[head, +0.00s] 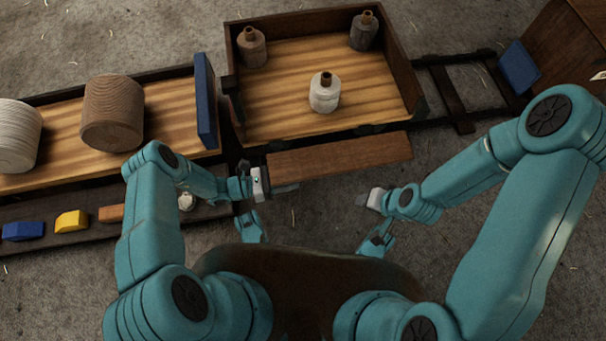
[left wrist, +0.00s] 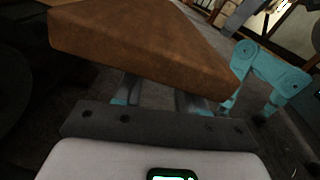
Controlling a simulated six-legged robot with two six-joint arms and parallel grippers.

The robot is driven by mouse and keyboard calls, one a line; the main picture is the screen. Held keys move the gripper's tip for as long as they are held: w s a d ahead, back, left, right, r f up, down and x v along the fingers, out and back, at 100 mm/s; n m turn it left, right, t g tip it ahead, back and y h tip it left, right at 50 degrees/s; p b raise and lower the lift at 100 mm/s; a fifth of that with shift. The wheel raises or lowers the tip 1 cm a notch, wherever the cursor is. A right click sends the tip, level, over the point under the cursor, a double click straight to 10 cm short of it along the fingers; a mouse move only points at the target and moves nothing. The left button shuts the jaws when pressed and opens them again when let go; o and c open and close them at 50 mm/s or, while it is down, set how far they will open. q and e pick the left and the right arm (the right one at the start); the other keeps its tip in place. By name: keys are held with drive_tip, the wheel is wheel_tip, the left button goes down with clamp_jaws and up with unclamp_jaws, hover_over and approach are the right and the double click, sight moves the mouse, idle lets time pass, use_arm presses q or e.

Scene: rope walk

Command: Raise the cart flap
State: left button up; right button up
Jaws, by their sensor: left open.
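The cart flap (head: 340,156) is a brown wooden board lowered at the near side of the cart (head: 408,78), which has a striped wooden bed. In the left wrist view the flap (left wrist: 150,45) crosses the top, close in front of the gripper. My left gripper (head: 284,186) is open at the flap's near left corner; a dark finger shows just below the flap's edge. I cannot tell whether it touches. My right gripper (head: 364,200) is apart from the flap, below its right part; its jaw opening is too small to tell.
Three bottles stand in the cart: a brown one (head: 252,48), a white one (head: 324,95) and a grey one (head: 363,32). A left bed holds rope spools (head: 112,112). Coloured blocks (head: 71,221) lie on a low shelf. A dark ladder-like frame (head: 450,95) lies at right.

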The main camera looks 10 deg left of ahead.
use_arm(q)
drive_tip(key=shift+x, duration=2.25)
clamp_jaws()
drive_tip(key=shift+w+a, duration=0.1)
drive_tip(key=shift+w, duration=0.05)
